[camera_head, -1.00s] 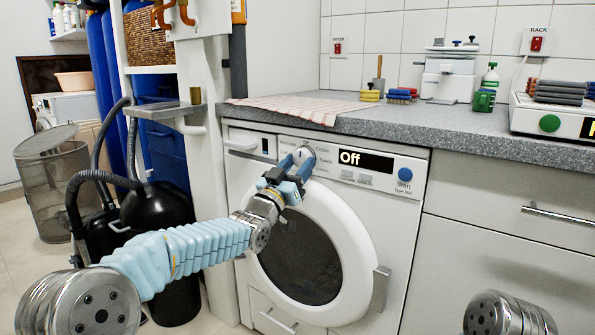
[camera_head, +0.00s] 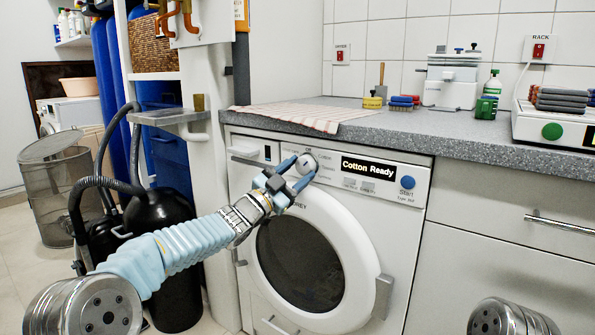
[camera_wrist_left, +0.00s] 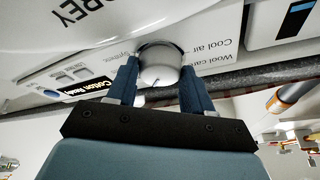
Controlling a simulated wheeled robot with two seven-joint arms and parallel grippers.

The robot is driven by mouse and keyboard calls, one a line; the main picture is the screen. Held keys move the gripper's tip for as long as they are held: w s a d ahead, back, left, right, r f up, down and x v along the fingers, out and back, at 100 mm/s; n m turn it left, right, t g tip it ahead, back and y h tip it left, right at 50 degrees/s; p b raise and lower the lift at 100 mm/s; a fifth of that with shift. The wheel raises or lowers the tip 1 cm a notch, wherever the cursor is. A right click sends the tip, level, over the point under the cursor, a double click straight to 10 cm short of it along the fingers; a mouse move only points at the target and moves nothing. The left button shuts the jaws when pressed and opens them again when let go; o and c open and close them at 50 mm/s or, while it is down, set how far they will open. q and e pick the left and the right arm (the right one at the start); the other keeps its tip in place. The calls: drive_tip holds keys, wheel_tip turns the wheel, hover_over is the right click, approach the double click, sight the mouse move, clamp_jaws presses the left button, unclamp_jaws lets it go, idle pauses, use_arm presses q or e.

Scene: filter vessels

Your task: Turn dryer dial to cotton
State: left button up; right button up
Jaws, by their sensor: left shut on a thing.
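The dryer (camera_head: 247,205) is a white front-loader under the counter with a round dark door. Its dial (camera_head: 307,161) is a round pale knob on the top panel. The display (camera_head: 368,167) reads "Cotton Ready". My left gripper (camera_head: 302,167) is shut on the dial, one finger on either side. In the left wrist view, which is upside down, the dial (camera_wrist_left: 159,66) sits between both blue fingers, and part of the display (camera_wrist_left: 86,89) shows "Cotton Ready". A blue Start button (camera_head: 407,182) is right of the display. My right gripper is not in view.
A grey counter (camera_head: 400,125) runs above the dryer, with a striped cloth (camera_head: 300,116) at its edge. The floor between bin and wall is clear.

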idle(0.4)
use_arm(q)
drive_tip(key=o, duration=1)
drive_tip(key=b+v, duration=0.1)
drive_tip(key=v, duration=1.2)
drive_tip(key=shift+s+a+f, duration=0.15)
drive_tip(key=shift+s+a, duration=0.05)
drive_tip(key=shift+a, duration=0.1)
